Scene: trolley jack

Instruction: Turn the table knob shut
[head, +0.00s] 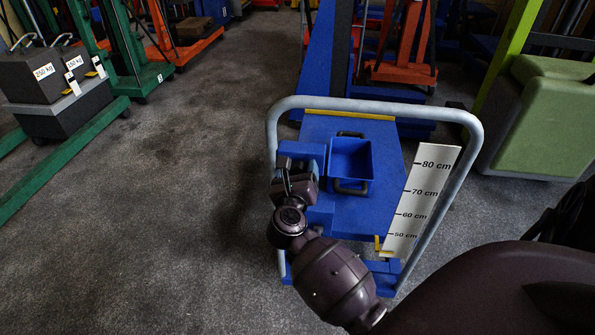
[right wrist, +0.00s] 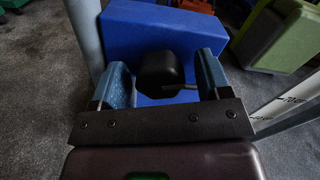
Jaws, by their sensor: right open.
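The black table knob (right wrist: 160,72) shows in the right wrist view, in front of a blue block of the lift table (head: 385,190). A thin metal rod runs beside it to the right. My right gripper (right wrist: 163,64) is open, with one blue finger on each side of the knob. A gap shows at the left finger; I cannot tell whether the right finger touches it. In the head view my right gripper (head: 298,163) is at the left side of the blue table, inside the grey handle frame, and hides the knob. My left gripper is not in view.
A blue bin (head: 351,160) with dark handles stands on the table just right of my gripper. The grey tubular handle (head: 375,105) arches around it. A white height scale (head: 422,200) and a yellow lever (head: 380,245) are at the right. Open floor lies left.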

